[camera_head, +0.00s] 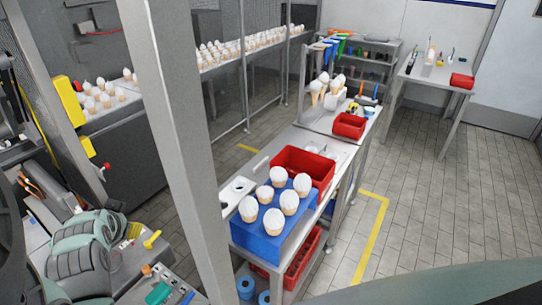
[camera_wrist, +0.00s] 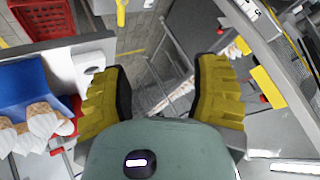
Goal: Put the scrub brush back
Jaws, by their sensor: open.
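I cannot pick out the scrub brush with certainty. A small teal item (camera_head: 158,293), possibly a brush, lies on the surface at the lower left of the head view, with its details too small to tell. My gripper (camera_wrist: 160,95) is open in the wrist view, with its two ribbed yellow fingers wide apart and nothing between them.
A blue block (camera_head: 240,236) holding several white-topped cones (camera_head: 274,221) stands on the middle bench beside a red crate (camera_head: 318,165). A grey post (camera_head: 187,130) rises between my arm and that bench. A far table (camera_head: 440,73) bears bottles and a red box. The tiled floor at right is clear.

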